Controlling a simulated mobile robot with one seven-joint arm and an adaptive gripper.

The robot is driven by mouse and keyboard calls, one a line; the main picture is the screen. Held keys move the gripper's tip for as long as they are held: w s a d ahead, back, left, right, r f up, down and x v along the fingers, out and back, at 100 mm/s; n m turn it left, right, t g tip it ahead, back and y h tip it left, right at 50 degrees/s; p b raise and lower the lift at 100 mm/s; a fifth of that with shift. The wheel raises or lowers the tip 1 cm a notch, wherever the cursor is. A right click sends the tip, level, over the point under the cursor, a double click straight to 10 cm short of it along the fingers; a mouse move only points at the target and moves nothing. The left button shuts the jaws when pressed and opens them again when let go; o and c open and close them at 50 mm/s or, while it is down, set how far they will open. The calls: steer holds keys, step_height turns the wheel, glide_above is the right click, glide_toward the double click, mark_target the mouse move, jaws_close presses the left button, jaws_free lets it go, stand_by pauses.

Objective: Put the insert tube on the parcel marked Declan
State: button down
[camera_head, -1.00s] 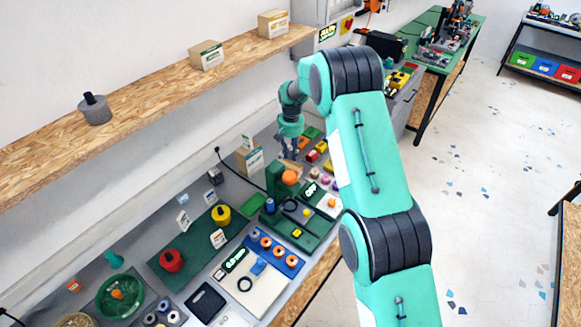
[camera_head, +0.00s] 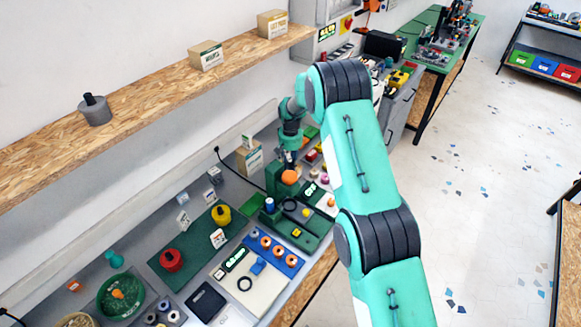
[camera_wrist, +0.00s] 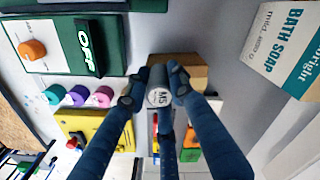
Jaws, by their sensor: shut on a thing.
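My gripper (camera_wrist: 160,88) is shut on a grey tube (camera_wrist: 158,76), its round end face marked "M5" towards the camera. In the head view my gripper (camera_head: 291,160) is low over the far part of the bench, and the tube is too small there to make out. A tan box-like thing (camera_wrist: 190,68) lies behind the tube in the wrist view, partly hidden by the fingers; I cannot tell whether they touch. Cardboard boxes (camera_head: 206,56) and (camera_head: 272,24) stand on the wall shelf. I cannot read the name Declan on anything.
A "BATH SOAP" box (camera_wrist: 284,45) stands at the upper right of the wrist view, clear of the fingers. A green unit with a lit "OFF" display (camera_wrist: 85,40) and coloured round pieces (camera_wrist: 78,95) are at the left. Fixtures crowd the bench; the floor at right is clear.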

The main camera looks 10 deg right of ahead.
mark_target(290, 160)
steer(key=shift+f, duration=0.8)
steer(key=shift+f, duration=0.15)
steer(key=c, duration=1.5)
jaws_free()
steer(key=shift+r+b, duration=0.45)
steer(key=shift+r, duration=5.7)
